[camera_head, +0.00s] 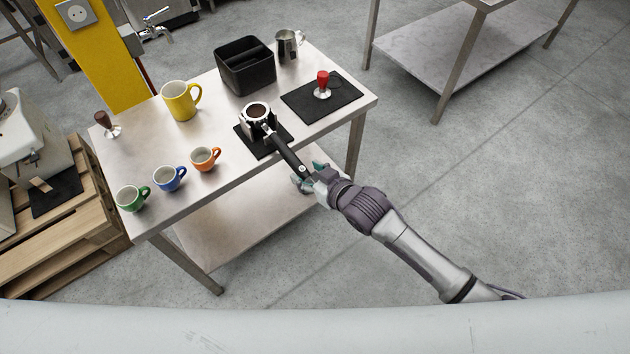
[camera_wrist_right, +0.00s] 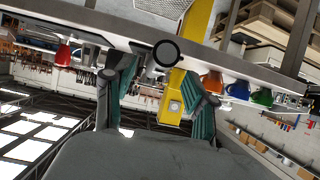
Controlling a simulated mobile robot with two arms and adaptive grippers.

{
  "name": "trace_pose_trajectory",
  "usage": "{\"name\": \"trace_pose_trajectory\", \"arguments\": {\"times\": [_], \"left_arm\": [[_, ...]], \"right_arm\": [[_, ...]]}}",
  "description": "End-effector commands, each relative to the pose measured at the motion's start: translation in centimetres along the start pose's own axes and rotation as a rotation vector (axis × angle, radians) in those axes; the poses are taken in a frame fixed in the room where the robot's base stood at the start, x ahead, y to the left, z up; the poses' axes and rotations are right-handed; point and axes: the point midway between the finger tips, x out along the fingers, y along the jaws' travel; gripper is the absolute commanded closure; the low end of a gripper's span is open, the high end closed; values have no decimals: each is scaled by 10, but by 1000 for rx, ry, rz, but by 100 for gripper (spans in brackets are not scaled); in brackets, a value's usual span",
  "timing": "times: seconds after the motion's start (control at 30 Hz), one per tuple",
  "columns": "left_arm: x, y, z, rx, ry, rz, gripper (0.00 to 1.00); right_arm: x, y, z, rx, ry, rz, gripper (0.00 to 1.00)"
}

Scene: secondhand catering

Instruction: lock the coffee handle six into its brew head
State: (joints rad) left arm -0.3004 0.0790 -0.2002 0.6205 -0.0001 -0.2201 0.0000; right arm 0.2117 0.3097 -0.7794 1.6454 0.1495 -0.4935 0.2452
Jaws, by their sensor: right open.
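The coffee handle (camera_head: 287,155), a portafilter with a black grip and a metal basket holding dark coffee, rests with its basket in a holder on a small black mat (camera_head: 247,146). Its grip points over the table's front edge toward my right gripper (camera_head: 311,176). That gripper is open, its teal fingers at the grip's end. In the right wrist view the round black handle end (camera_wrist_right: 166,53) faces the camera, between or just beyond the open fingertips (camera_wrist_right: 160,70). I cannot tell whether they touch. No brew head is clearly visible. My left gripper is not in view.
The metal table (camera_head: 150,155) also holds green, blue and orange cups, a yellow mug (camera_head: 181,101), a black knock box (camera_head: 245,66), a steel jug (camera_head: 287,46) and a red tamper (camera_head: 323,84). Part of a machine (camera_head: 25,115) stands on pallets at left.

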Motion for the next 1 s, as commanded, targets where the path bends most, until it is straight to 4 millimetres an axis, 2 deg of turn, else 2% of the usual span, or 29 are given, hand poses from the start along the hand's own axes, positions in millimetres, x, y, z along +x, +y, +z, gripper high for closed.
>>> {"name": "trace_pose_trajectory", "arguments": {"times": [0.03,0.5,1.0], "left_arm": [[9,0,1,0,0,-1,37],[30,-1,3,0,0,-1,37],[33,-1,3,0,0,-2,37]], "right_arm": [[7,0,3,0,1,0,44],[45,0,2,2,0,0,44],[53,0,0,0,-1,0,44]]}}
